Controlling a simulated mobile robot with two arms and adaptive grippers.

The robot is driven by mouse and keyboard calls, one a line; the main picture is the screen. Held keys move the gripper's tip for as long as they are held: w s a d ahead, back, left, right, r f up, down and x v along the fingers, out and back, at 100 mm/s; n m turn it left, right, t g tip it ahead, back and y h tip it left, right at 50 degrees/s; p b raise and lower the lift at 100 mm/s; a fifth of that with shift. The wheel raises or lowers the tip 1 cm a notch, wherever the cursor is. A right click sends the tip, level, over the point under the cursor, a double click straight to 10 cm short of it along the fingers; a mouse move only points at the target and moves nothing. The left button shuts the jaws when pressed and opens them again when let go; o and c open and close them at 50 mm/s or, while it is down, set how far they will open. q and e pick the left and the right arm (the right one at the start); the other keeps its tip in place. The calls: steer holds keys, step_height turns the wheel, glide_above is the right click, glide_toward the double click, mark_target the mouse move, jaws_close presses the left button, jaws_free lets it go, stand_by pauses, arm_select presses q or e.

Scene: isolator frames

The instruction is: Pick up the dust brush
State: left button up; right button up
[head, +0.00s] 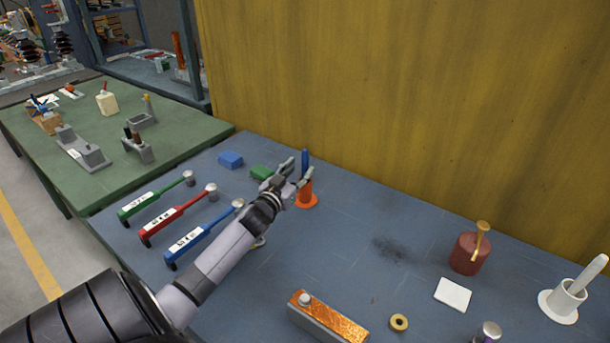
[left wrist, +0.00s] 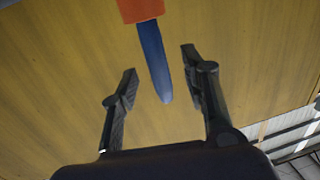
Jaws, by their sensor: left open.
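A blue handle (head: 305,162), which I take for the dust brush, stands upright in an orange holder (head: 306,197) with a flat round foot. Its bristles are hidden. My left gripper (head: 296,172) is open at the handle, just left of and in front of it in the head view. In the left wrist view the blue handle (left wrist: 153,62) comes down from the orange holder (left wrist: 140,9) and its free end lies between the two open fingers. I see no clear contact. My right gripper is not in view.
Green, red and blue torque-wrench-like tools (head: 202,238) lie left of my arm. A blue block (head: 230,160) and a green block (head: 262,172) lie nearby. A yellow wall (head: 400,90) rises close behind the holder. A white holder (head: 562,305) with a white handle stands far right.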

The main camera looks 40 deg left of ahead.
mark_target(303, 165)
arm_select(q)
steer(key=x, duration=0.4)
steer(key=shift+d+r+p, duration=0.1)
steer(key=shift+r+p, duration=0.15)
steer(key=shift+p, duration=0.05)
steer(key=shift+s, duration=0.1)
steer(key=shift+c, duration=0.2)
jaws_close()
